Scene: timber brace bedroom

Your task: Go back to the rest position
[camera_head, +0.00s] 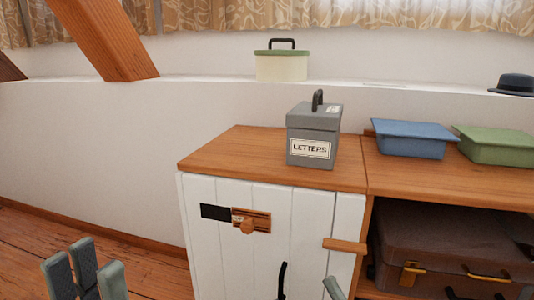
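My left gripper (86,270) shows at the bottom left, low in front of the wooden floor. Its grey-green fingers stand apart with nothing between them, so it looks open and empty.
A white cabinet (265,192) with a wooden top carries a grey LETTERS box (313,135), a blue tray (412,138) and a green tray (497,145). A brown suitcase (450,245) sits in the right shelf. A cream box (282,67) and dark hat (514,84) rest on the ledge.

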